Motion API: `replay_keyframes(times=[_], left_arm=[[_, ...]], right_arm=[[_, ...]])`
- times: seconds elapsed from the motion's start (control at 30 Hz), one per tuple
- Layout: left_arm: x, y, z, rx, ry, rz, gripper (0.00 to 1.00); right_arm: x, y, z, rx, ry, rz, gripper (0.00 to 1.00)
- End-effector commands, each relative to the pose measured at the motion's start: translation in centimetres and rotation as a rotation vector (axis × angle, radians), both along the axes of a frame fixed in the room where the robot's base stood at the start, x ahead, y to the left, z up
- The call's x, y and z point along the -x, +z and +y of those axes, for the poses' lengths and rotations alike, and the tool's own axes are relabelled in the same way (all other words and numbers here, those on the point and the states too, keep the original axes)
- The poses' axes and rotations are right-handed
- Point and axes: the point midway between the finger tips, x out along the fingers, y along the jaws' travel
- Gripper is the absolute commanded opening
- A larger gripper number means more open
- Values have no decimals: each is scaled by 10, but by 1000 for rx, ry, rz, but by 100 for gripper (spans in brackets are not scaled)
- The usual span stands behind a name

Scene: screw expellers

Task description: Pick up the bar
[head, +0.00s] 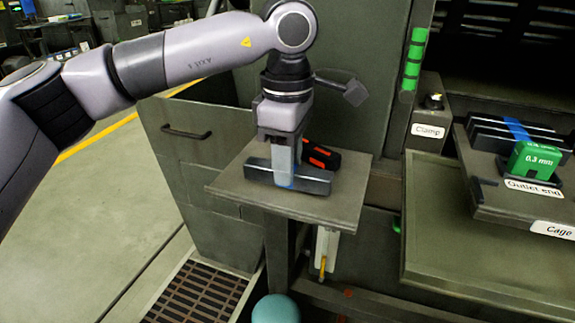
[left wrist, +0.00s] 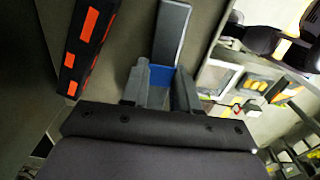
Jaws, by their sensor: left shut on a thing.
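The bar (head: 315,183) is a dark grey metal strip with a blue band at its middle. It is at the small grey shelf (head: 345,205) in the head view, lying crosswise under my left gripper. My left gripper (head: 285,178) points down and is shut on the bar near the blue band. I cannot tell whether the bar rests on the shelf or is just above it. In the left wrist view one end of the bar (left wrist: 172,35) sticks out beyond the fingers; the other end is hidden. My right gripper is not in view.
A black and orange tool (head: 322,156) lies on the shelf just behind the bar. To the right are a clamp block (head: 431,120), an empty tray (head: 480,240) and a rack holding several dark bars (head: 490,135) with a green 0.3 mm gauge (head: 534,160). A drawer cabinet stands left.

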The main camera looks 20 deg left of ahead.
Motion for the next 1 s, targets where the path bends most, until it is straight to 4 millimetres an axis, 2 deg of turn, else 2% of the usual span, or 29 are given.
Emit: replay_keyframes(times=[0.23, 0.53, 0.7, 0.83, 1.0], left_arm=[[-1, 41, -1, 3, 0, -6, 0], [0, 125, -1, 2, 1, -5, 0], [0, 163, 0, -1, 1, -4, 0], [0, 182, 0, 0, 1, -3, 0], [0, 193, 0, 0, -1, -2, 0]], right_arm=[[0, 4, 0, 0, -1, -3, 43], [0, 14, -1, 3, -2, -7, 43], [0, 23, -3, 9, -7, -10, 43], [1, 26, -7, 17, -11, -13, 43], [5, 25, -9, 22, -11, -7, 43]])
